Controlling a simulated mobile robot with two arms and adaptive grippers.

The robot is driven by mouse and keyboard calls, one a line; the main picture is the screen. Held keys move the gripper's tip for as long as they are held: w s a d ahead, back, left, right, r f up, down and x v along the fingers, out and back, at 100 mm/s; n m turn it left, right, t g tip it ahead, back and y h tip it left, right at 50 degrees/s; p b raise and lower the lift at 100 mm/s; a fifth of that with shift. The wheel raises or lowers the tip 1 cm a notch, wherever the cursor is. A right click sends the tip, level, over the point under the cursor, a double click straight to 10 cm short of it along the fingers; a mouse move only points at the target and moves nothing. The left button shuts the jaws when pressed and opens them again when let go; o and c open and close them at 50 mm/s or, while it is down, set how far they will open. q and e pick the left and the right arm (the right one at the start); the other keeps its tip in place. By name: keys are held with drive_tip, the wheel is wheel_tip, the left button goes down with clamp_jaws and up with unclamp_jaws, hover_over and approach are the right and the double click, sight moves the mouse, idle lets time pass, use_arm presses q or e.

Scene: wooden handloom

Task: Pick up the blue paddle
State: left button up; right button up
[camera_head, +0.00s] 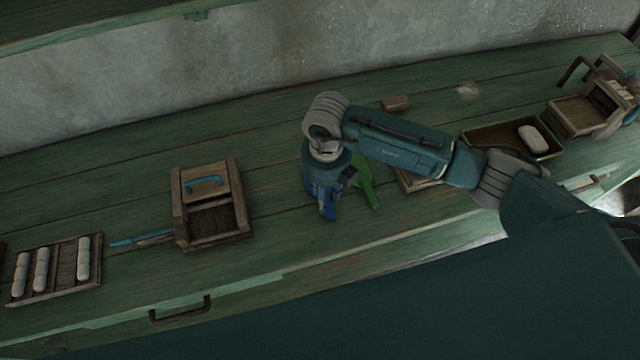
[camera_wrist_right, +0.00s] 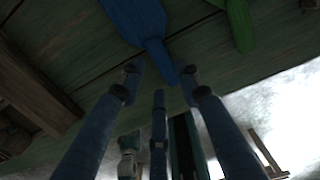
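The blue paddle (camera_wrist_right: 133,18) lies on the green wooden bench, its handle pointing toward the bench's front; it is largely hidden under my right gripper in the head view, where a blue end (camera_head: 330,213) shows. My right gripper (camera_head: 323,192) points down over it. In the right wrist view, the fingers of my right gripper (camera_wrist_right: 160,72) are spread, with the handle in the gap between their tips. No grip on the handle shows. My left gripper is in neither view.
A green paddle (camera_head: 368,186) lies close to the right of the blue one. A wooden box with a blue handle (camera_head: 207,225) stands left, beside a tray of pale rolls (camera_head: 62,295). A tray (camera_head: 485,138) is at the right.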

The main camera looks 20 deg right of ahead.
drive_tip(key=f, duration=0.1)
drive_tip(key=f+p, duration=0.1)
drive_tip(key=f, duration=0.1)
drive_tip(key=shift+s+f, duration=0.2)
drive_tip(key=shift+f, duration=0.3)
drive_tip(key=c, duration=0.8)
drive_tip(key=shift+o, duration=0.2)
drive_tip(key=shift+r, duration=0.1)
